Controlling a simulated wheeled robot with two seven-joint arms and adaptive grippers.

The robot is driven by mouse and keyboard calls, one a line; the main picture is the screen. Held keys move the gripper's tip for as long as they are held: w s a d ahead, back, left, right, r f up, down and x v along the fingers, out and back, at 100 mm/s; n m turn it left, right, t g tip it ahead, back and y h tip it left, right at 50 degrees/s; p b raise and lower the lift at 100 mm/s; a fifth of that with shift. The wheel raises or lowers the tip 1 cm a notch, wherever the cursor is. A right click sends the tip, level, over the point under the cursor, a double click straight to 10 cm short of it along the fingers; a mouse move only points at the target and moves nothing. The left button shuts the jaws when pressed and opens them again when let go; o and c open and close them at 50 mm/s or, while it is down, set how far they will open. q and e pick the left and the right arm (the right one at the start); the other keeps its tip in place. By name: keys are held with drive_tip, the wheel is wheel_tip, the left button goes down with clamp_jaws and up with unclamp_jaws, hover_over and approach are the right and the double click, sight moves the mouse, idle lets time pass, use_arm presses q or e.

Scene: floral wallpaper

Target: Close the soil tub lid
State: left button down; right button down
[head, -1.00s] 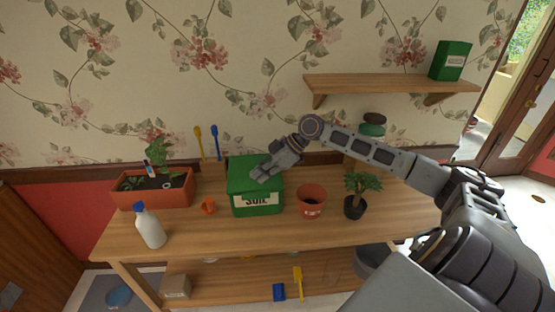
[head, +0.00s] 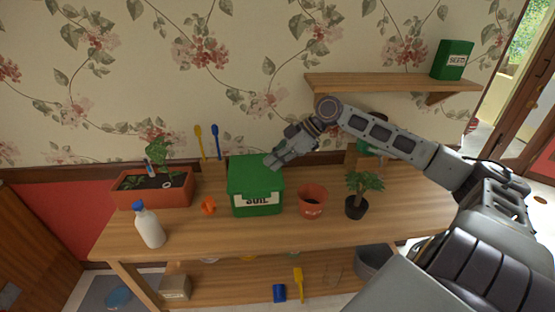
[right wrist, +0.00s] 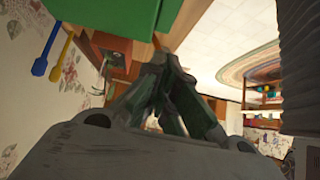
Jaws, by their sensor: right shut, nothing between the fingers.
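The green soil tub (head: 257,200) stands on the wooden table, with a white label reading SOIL on its front. Its green lid (head: 252,172) lies flat over the top and looks closed. My right gripper (head: 270,165) is at the lid's right back edge, shut and empty; I cannot tell whether it touches the lid. In the right wrist view the shut fingers (right wrist: 160,85) point toward the green tub (right wrist: 115,15). My left gripper is not in view.
A terracotta pot (head: 312,201) and a potted plant (head: 356,195) stand right of the tub. An orange object (head: 208,205), a spray bottle (head: 149,227) and a planter (head: 152,188) are to the left. The table front (head: 240,235) is clear.

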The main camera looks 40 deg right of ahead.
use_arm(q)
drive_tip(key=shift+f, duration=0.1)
use_arm(e)
drive_tip(key=shift+s+d+r, duration=0.25)
drive_tip(key=shift+d+r, duration=0.15)
drive_tip(key=shift+r, duration=0.05)
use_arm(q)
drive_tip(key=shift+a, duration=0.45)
